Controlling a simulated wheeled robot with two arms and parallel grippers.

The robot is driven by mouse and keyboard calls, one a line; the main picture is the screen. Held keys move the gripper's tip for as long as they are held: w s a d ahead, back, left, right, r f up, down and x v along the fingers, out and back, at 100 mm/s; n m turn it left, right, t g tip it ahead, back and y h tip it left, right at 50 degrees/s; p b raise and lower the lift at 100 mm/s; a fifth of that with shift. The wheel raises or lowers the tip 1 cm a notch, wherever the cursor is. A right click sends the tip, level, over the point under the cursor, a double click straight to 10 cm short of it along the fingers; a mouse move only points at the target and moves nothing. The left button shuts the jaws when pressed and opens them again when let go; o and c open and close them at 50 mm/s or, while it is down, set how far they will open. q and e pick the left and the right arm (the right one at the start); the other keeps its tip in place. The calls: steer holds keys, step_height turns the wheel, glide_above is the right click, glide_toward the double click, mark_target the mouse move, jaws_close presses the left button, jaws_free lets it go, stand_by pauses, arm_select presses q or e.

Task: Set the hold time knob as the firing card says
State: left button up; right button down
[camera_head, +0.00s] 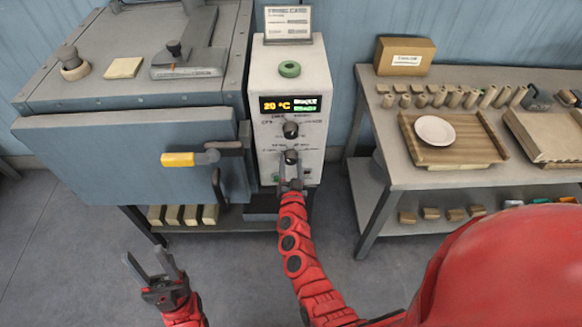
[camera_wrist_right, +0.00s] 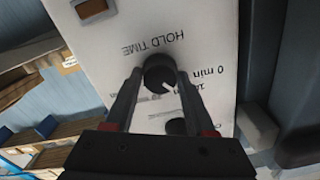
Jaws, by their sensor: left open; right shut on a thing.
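The hold time knob (camera_wrist_right: 160,70) is black and round, under the printed words HOLD TIME, which read upside down in the right wrist view. A white pointer mark on it faces the lower right of that picture. In the head view it is the lower knob (camera_head: 291,155) on the white control box (camera_head: 267,150). My right gripper (camera_head: 291,170) is shut on it, one finger on each side. The firing card (camera_head: 288,22) stands on top of the box; its print is too small to read. My left gripper (camera_head: 155,272) is open and empty, low in front of the kiln.
Another knob (camera_head: 290,129) sits above, under a display (camera_head: 290,105) reading 20 °C. The kiln (camera_head: 110,150) with a yellow-tipped handle (camera_head: 180,159) stands left. A table (camera_head: 390,165) with a white plate (camera_head: 435,130) stands right. The floor in front is clear.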

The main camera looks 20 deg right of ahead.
steer(key=shift+f+m+b, duration=0.1)
steer(key=shift+m+b, duration=1.1)
steer(key=shift+m, duration=0.6)
steer(key=shift+c, duration=1.2)
jaws_free()
steer(key=shift+s, duration=0.1)
steer(key=b+v, duration=0.3)
steer(key=v, duration=1.4)
